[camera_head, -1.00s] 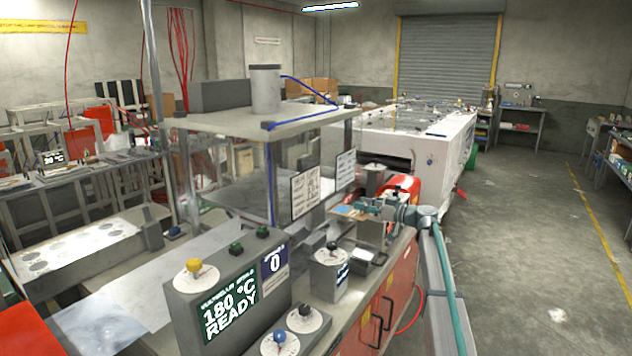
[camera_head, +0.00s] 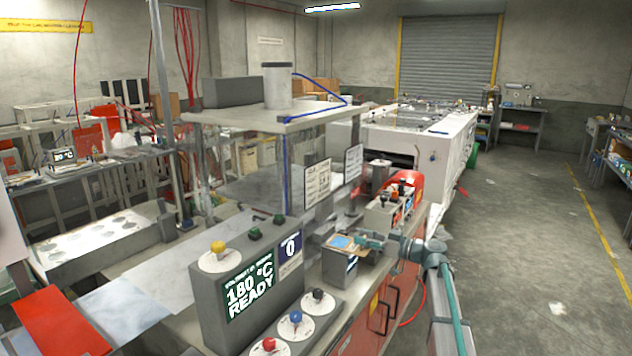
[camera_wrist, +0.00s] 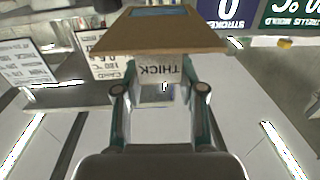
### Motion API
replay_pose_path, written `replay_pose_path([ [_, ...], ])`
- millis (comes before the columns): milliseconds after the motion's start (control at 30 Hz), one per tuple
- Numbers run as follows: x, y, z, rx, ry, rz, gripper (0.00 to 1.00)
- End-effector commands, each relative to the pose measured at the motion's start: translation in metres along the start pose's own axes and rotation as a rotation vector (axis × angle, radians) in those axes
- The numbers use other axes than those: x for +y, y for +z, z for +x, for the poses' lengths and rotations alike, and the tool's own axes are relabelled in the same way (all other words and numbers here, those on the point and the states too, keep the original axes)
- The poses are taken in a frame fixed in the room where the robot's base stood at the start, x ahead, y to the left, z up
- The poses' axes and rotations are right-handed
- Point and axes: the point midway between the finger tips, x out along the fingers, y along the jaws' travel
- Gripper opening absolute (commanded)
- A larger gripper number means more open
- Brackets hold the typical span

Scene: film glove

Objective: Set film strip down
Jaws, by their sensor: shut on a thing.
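My gripper (camera_head: 368,240) shows teal in the head view, above the counter of the grey machine. It is shut on a tan board with a blue patch (camera_head: 341,243), which I take to be the film strip. In the wrist view the board (camera_wrist: 150,38) lies beyond the fingertips of my gripper (camera_wrist: 160,90). A pale piece lettered "THICK" (camera_wrist: 163,70), upside down, sits between the fingers under it. In the head view the board is over a grey box with a label (camera_head: 340,270), hiding its top. Whether they touch I cannot tell.
A control panel reading "180 °C READY" (camera_head: 248,290) stands to the left. A plate with several coloured knobs (camera_head: 294,318) is in front of it. Small dial boxes (camera_head: 385,213) and a red cylinder (camera_head: 408,186) stand behind my gripper. Clear-walled guarding (camera_head: 252,165) rises behind the panel.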

Motion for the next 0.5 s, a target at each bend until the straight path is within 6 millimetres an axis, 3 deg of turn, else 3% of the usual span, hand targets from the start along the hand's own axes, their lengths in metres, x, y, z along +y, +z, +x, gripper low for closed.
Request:
replay_pose_path([
  [33, -0.026, 0.020, -0.013, -0.001, 0.000, 0.003, 0.19],
  [500, -0.195, 0.165, -0.113, -0.001, 0.032, 0.004, 0.19],
])
